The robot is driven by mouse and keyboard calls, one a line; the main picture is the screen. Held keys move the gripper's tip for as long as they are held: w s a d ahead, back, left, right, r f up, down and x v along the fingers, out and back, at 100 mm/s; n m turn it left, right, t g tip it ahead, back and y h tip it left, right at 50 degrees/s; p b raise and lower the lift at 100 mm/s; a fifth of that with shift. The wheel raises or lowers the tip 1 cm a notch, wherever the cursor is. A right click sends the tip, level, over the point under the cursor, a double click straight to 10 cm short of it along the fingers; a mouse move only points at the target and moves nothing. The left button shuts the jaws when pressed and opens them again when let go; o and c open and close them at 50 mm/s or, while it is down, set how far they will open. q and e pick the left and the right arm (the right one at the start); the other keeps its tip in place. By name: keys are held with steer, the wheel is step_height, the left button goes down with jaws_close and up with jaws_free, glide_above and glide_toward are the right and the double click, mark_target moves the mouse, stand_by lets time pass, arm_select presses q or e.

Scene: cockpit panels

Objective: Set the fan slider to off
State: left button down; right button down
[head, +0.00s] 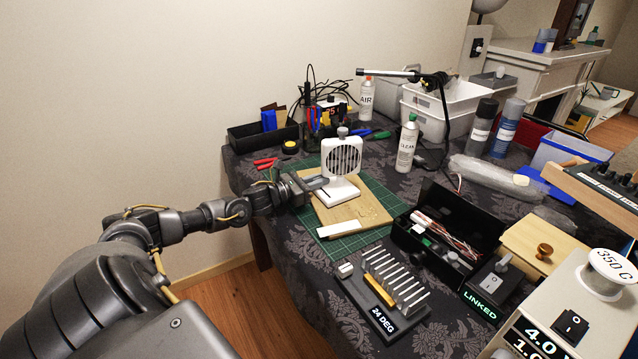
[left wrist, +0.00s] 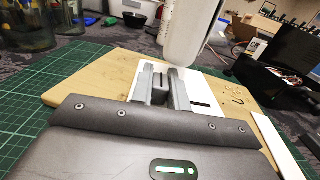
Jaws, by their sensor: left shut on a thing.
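The white fan (head: 342,154) stands upright on a wooden board, its round grille facing right of my arm. Its flat white base (head: 343,190) also shows in the left wrist view (left wrist: 207,86), with a short dark slot. My left gripper (head: 320,183) reaches in from the left, low over the base's left side. In the left wrist view its two grey fingers (left wrist: 161,87) are closed around a small dark piece at the base, which looks like the slider knob. The fingers largely hide it, so its exact setting cannot be told. My right gripper is out of view.
The wooden board (head: 365,212) lies on a green cutting mat (head: 348,243). A rack of thin tools (head: 392,290) and an open black box (head: 447,225) stand in front and to the right.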

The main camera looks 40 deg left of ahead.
arm_select(q)
steer(key=c, duration=1.4)
jaws_free()
steer(key=shift+o, duration=0.2)
steer(key=shift+s+a+f, duration=0.1)
steer(key=shift+s+a, duration=0.05)
steer(key=shift+s, duration=0.35)
steer(key=v, duration=0.8)
steer(key=shift+s+a, duration=0.1)
steer(key=shift+s, duration=0.25)
steer(key=shift+s+a, duration=0.15)
steer(key=shift+s, duration=0.35)
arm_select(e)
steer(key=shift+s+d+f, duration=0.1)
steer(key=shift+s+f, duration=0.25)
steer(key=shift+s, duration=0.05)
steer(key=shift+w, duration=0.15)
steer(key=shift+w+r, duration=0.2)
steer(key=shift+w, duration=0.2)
